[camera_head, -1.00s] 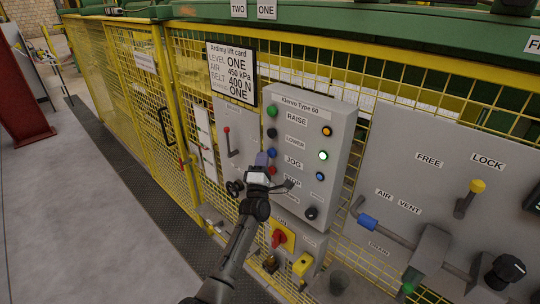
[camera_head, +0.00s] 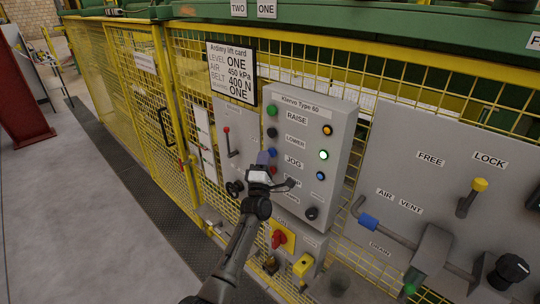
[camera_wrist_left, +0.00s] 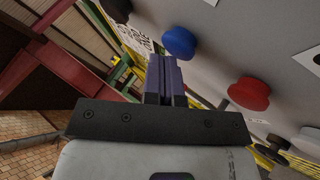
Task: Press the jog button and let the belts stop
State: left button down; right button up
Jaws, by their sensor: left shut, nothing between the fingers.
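The grey control box (camera_head: 340,120) marked "Klervo Type 60" hangs on the yellow mesh fence. Its left column of buttons includes a blue button (camera_head: 272,152) beside the JOG label (camera_head: 294,161). My left gripper (camera_head: 262,158) is shut and empty, its purple fingertips just beside and below that blue button. In the left wrist view, the blue button (camera_wrist_left: 180,43) is close to the fingertips (camera_wrist_left: 170,65); I cannot tell whether they touch. The red button (camera_wrist_left: 249,93) is further right there. The belts cannot be made out. My right gripper is out of view.
A green button (camera_head: 271,110) and a dark one are higher in the column. A red rotary switch (camera_head: 279,239) is below. A lever panel (camera_head: 430,185) stands to the right. Open floor (camera_head: 90,215) lies to the left.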

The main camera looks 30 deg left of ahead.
pick_arm(q)
jog(key=shift+w+f, duration=0.1)
jog(key=shift+w, duration=0.1)
dwell(0.4)
jog(key=shift+s+a+p, duration=0.1)
jog(key=shift+s+p, duration=0.55)
jog(key=shift+s, duration=0.3)
jog(key=s+p, duration=0.2)
jog(key=s, duration=0.1)
jog(key=s+p, duration=0.1)
jog(key=s, duration=0.1)
jog(key=shift+a+p, duration=0.35)
jog(key=shift+a, duration=0.05)
